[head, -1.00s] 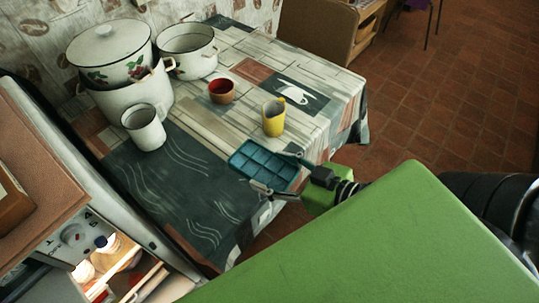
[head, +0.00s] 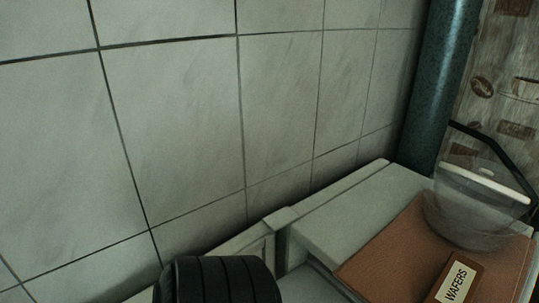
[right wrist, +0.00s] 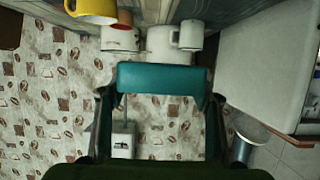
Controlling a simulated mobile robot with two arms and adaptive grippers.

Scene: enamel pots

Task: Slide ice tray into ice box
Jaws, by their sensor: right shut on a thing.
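The teal ice tray (right wrist: 160,78) shows edge-on in the middle of the right wrist view. My right gripper (right wrist: 160,98) is shut on it, with one finger at each side, and the tray is held up in the air. In the head view neither the tray nor the right gripper shows. My left gripper is in neither current view. The ice box is not visible in either current view.
A white fridge panel (right wrist: 262,65) stands right of the tray in the right wrist view. A yellow mug (right wrist: 95,9) and white enamel pots (right wrist: 168,45) are along the top. The head view shows a tiled wall (head: 170,120), a wafers box (head: 456,284) and a clear bowl (head: 475,215).

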